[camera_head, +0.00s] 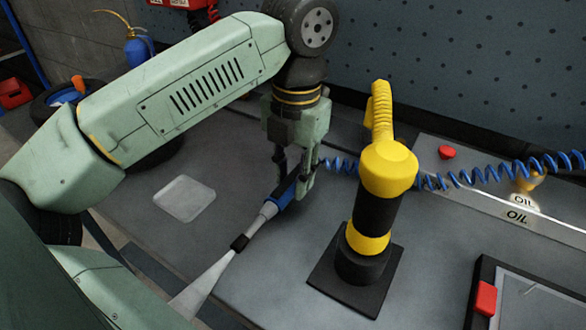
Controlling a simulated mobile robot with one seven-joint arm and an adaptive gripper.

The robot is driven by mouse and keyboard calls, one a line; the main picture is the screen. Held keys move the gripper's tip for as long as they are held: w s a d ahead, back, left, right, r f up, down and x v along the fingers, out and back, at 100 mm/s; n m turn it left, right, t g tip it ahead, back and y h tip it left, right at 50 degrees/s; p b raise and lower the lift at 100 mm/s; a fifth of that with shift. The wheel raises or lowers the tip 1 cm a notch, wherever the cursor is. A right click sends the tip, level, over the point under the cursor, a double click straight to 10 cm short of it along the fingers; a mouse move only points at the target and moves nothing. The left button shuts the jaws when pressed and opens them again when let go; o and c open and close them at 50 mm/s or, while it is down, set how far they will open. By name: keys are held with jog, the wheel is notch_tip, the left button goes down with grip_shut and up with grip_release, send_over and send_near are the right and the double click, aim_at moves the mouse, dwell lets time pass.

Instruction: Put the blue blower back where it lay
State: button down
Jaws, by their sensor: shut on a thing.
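The blower (268,210) has a blue handle and a long grey nozzle pointing toward the lower left. My gripper (293,180) is shut on its blue handle, above or at the grey bench; I cannot tell whether the blower touches the bench. The blower's coiled blue hose (460,179) runs off to the right, passing behind a yellow and black tool. Part of the handle is hidden by my gripper's fingers.
The yellow and black tool (387,168) stands upright on a dark base, close right of my gripper. A pale square dish (184,198) lies left on the grey bench (270,285). A red knob (446,152), OIL label (517,216) and framed panel (530,300) are right.

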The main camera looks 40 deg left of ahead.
jog(key=shift+f+b, duration=0.6)
jog(key=shift+b, duration=0.1)
dwell(1.0)
jog(key=c, duration=1.2)
grip_release()
jog(key=shift+w+d+r, duration=0.1)
jog(key=shift+r, duration=3.7)
